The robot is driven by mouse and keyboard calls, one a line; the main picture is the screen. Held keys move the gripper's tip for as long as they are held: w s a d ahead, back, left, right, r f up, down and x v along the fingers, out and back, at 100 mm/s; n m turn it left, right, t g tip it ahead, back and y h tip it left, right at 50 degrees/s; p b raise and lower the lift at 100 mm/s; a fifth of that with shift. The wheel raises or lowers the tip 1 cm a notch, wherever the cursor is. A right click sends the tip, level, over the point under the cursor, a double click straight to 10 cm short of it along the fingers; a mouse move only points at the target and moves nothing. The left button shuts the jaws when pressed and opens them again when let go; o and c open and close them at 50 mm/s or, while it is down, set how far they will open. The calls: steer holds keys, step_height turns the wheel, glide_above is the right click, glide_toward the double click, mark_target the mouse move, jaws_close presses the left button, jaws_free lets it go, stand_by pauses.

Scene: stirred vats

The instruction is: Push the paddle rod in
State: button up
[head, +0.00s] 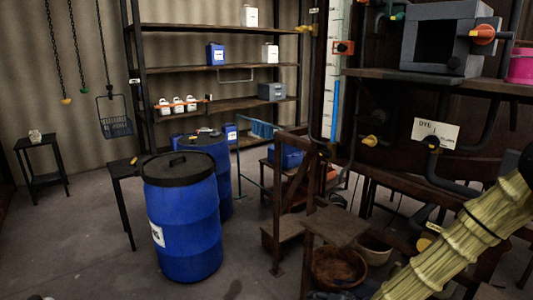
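I cannot pick out a paddle rod for certain in the head view. A blue drum (184,228) with a black lid (178,168) stands upright on the floor left of centre. My gripper is not in view.
A pale yellow-green ribbed bundle (465,240) crosses the lower right, close to the camera. Wooden steps (335,226) and a brown basin (338,268) stand at centre right. Shelving (210,68) lines the back wall. A small black table (38,145) is far left.

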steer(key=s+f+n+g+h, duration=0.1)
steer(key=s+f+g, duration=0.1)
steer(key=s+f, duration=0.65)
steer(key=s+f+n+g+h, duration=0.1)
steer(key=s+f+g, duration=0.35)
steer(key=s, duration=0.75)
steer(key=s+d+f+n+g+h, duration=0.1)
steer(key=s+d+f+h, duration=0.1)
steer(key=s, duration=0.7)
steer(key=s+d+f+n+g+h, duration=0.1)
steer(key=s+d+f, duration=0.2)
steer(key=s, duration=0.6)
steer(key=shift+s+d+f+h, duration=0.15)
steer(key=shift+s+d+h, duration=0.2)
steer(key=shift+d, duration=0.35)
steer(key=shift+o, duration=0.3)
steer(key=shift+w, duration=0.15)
